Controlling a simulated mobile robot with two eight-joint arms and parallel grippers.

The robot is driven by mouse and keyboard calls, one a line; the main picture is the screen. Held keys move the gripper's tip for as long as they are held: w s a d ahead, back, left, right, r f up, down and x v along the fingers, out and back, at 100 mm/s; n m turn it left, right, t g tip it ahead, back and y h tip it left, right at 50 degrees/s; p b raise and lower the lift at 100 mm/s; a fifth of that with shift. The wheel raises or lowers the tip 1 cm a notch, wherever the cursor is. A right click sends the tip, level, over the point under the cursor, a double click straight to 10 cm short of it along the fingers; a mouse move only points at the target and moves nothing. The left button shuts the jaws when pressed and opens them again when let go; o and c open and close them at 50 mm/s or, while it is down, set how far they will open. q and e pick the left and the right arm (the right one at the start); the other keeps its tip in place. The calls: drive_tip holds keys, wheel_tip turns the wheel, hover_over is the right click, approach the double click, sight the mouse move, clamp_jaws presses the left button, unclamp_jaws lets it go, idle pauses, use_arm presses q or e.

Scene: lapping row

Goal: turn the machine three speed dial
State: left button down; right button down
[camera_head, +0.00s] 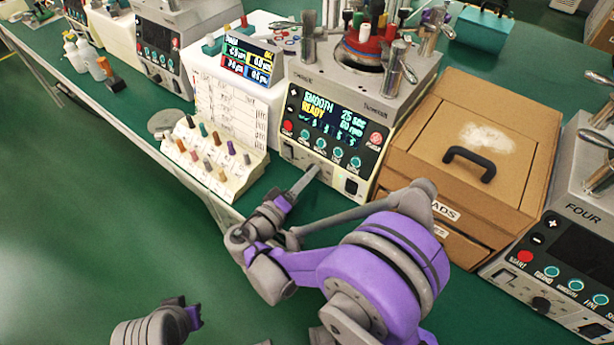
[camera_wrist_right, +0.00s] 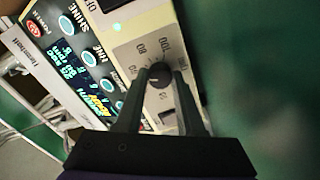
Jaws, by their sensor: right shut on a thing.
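Machine three (camera_head: 330,125) stands at the middle of the bench. Its lit screen reads SMOOTH, READY, 25 sec and 60 rpm. My right gripper (camera_head: 312,172) is at the lower front of this machine, and it hides the dial in the head view. In the right wrist view the black round speed dial (camera_wrist_right: 160,76) sits on a pale panel with printed numbers around it. The fingers of my right gripper (camera_wrist_right: 158,80) are on either side of the dial, shut on it. Part of my left arm shows at the bottom left, but its gripper does not.
A rack of coloured pegs (camera_head: 215,160) stands close left of my right gripper. A cardboard drawer box (camera_head: 480,130) is right of machine three, with machine four (camera_head: 560,240) beyond it. Metal clamps stand on top of machine three. The green bench in front is mostly clear.

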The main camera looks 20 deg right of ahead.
drive_tip(key=c, duration=0.5)
unclamp_jaws()
drive_tip(key=shift+a, duration=0.1)
drive_tip(key=v, duration=1)
drive_tip(key=shift+s+a, duration=0.25)
